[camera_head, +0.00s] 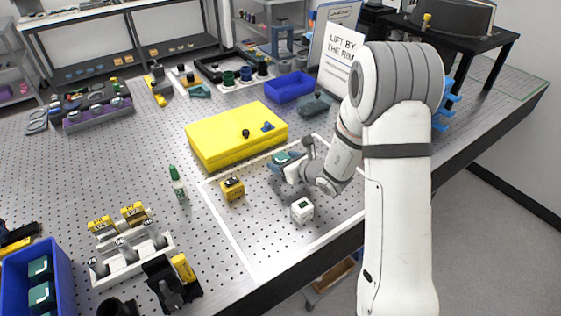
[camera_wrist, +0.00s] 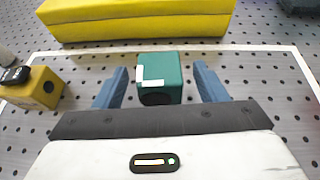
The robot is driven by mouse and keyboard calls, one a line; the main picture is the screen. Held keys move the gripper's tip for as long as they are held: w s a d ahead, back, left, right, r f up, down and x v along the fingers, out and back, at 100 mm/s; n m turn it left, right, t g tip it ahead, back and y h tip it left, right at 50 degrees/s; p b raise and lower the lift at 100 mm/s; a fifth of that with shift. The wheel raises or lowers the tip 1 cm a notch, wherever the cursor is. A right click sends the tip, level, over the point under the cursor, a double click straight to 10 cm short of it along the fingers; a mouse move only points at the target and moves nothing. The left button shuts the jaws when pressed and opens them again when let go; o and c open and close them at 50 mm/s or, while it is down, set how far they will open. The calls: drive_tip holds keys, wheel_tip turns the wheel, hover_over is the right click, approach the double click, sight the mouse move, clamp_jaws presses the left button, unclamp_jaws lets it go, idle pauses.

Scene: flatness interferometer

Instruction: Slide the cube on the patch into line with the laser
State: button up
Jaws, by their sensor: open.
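A teal cube (camera_wrist: 174,70) with a white L-shaped mark and a dark round hole sits inside the white-outlined patch (camera_head: 237,243). My gripper (camera_wrist: 161,70) is open, its two blue fingers on either side of the cube with a gap on both sides. In the head view the cube (camera_head: 281,157) shows beside my gripper at the patch's far side. A yellow block (camera_head: 233,189) with a black top stands at the patch's left edge. It also shows in the wrist view (camera_wrist: 45,90), with a dark round opening. I cannot tell which thing is the laser.
A large yellow case (camera_head: 235,142) lies just beyond the patch. A blue bin (camera_head: 289,87) is farther back. The patch's front left is clear.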

sight(284, 161)
drive_tip(key=b+v, duration=0.1)
drive_tip(key=v, duration=0.5)
drive_tip(key=shift+s+r, duration=0.15)
drive_tip(key=shift+s+a+r, duration=0.1)
drive_tip(key=shift+r, duration=0.15)
drive_tip(key=s+a+r+n+g+y, duration=0.1)
drive_tip(key=s+a+r+n+g, duration=0.1)
drive_tip(key=s+r+n+g, duration=0.4)
drive_tip(key=s+a+r+n+g, duration=0.1)
drive_tip(key=s+a+r+n, duration=0.1)
drive_tip(key=s+n, duration=0.7)
drive_tip(key=s+d+r+n+h, duration=0.3)
drive_tip(key=s+d+n+h, duration=0.6)
drive_tip(key=s+d+n, duration=0.3)
drive_tip(key=d+n, duration=0.1)
drive_tip(key=d, duration=0.2)
drive_tip(key=shift+r+g+h, duration=0.3)
drive_tip(key=shift+r, duration=0.05)
